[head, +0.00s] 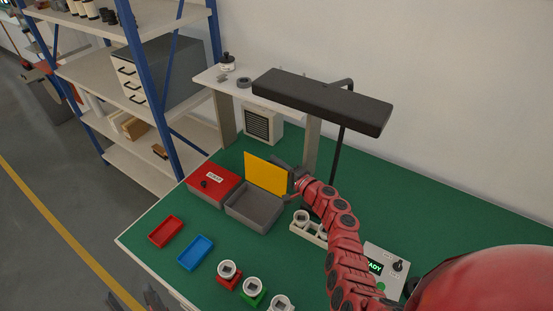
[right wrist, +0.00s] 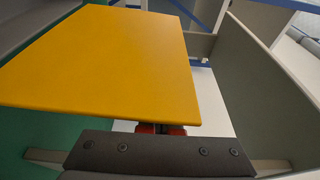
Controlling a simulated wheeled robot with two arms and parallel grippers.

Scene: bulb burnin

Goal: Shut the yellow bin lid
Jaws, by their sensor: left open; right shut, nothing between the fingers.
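The yellow lid (head: 265,174) stands raised, roughly upright, at the back edge of its open grey bin (head: 255,208). The bin's inside looks empty from here. My right gripper (head: 287,182) is shut and empty at the right side of the yellow lid, very close to it; I cannot tell whether they touch. In the right wrist view the yellow lid (right wrist: 105,55) fills the upper left, just beyond the dark gripper (right wrist: 160,155). My left gripper (head: 140,300) is open at the bottom edge, partly cut off, away from the bin.
A bin with a shut red lid (head: 213,184) stands directly left. Red (head: 166,231) and blue (head: 195,253) trays lie in front. A white holder with bulbs (head: 308,230) is right of the bin. A black lamp (head: 322,102) and a raised shelf (head: 240,82) stand behind.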

